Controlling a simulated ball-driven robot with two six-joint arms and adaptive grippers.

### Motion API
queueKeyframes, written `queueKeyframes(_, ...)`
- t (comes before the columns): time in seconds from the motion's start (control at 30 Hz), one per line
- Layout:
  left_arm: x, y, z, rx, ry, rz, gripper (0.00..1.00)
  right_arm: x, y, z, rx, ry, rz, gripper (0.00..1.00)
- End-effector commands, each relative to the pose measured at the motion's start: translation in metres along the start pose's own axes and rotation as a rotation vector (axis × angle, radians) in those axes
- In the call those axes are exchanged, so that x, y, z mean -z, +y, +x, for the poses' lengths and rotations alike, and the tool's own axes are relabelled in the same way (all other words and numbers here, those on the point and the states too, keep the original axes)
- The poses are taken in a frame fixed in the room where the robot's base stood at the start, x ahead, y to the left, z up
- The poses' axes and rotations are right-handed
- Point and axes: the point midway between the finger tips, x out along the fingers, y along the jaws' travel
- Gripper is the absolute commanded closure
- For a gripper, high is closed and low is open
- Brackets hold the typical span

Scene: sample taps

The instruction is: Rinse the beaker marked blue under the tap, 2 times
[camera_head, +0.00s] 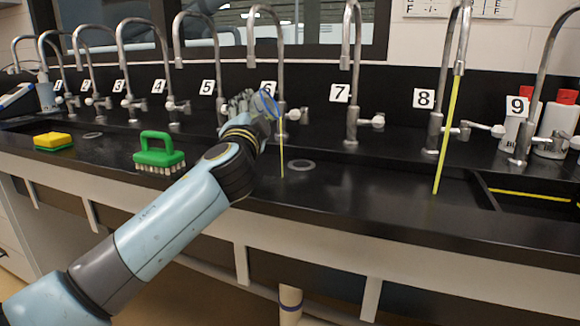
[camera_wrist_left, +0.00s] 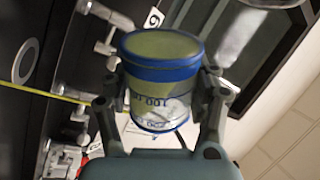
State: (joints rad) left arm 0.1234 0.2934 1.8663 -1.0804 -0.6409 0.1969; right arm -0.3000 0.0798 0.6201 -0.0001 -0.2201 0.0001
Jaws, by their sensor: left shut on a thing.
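My left gripper (camera_head: 250,105) is in front of tap 6 (camera_head: 281,90), above the black sink counter (camera_head: 340,195). It is shut on the beaker marked blue (camera_head: 264,104). In the left wrist view the beaker (camera_wrist_left: 158,88) sits between the two fingers (camera_wrist_left: 160,105), with blue bands, printed marks and a yellowish end face. The beaker is tilted well over. A thin yellow stream (camera_head: 282,150) falls beside it toward the counter near a round drain (camera_head: 300,165); its upper end is hidden, so I cannot tell where it starts. My right gripper is not in view.
Numbered taps line the back. Tap 8 (camera_head: 434,135) has a yellow stream (camera_head: 448,130) under its spout. A green brush (camera_head: 160,153) and a yellow sponge (camera_head: 53,141) lie at left. Red-capped bottles (camera_head: 555,122) stand at right. The counter between taps 6 and 8 is clear.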

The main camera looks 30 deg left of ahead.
Motion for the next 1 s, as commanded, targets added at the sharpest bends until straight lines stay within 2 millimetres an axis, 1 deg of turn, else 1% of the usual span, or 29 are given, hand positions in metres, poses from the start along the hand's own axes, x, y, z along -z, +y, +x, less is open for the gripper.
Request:
queueKeyframes(0.6, -0.0047, 0.0085, -0.0018, 0.001, 0.015, 0.068, 0.64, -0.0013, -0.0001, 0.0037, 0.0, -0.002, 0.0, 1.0)
queueKeyframes(1.0, -0.0052, 0.0101, -0.0021, 0.001, 0.024, 0.112, 0.64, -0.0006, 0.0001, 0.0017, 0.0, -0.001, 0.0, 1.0)
